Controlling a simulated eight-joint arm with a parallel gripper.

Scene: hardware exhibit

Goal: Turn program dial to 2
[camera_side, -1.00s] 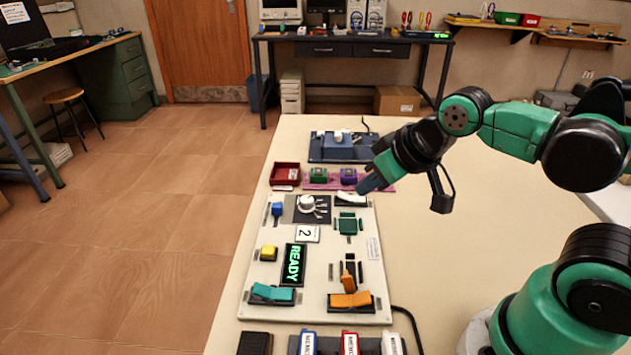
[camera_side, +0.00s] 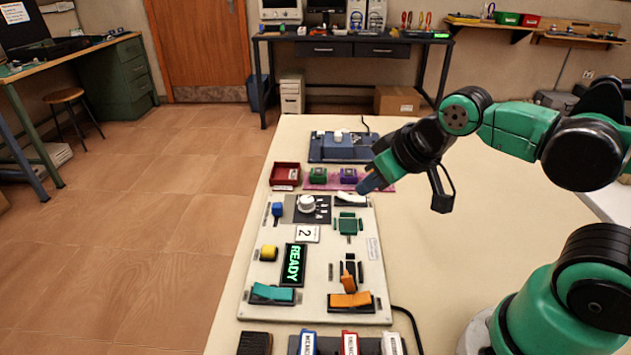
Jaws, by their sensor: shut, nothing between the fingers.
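The program dial (camera_side: 306,204) is a round white knob on a dark plate, at the far left part of the white control panel (camera_side: 215,310). Its pointer direction is too small to read. A display (camera_side: 293,264) shows READY in green. My gripper (camera_side: 366,187) is shut and empty. It is to the right of the dial, apart from it, with its tip at or just above the white rocker (camera_side: 351,198); I cannot tell whether they touch.
A blue button (camera_side: 277,209), yellow button (camera_side: 269,252), green block (camera_side: 348,224), teal rocker (camera_side: 272,292) and orange rocker (camera_side: 350,300) crowd the panel. A red tray (camera_side: 285,173) and a blue device (camera_side: 340,146) stand behind.

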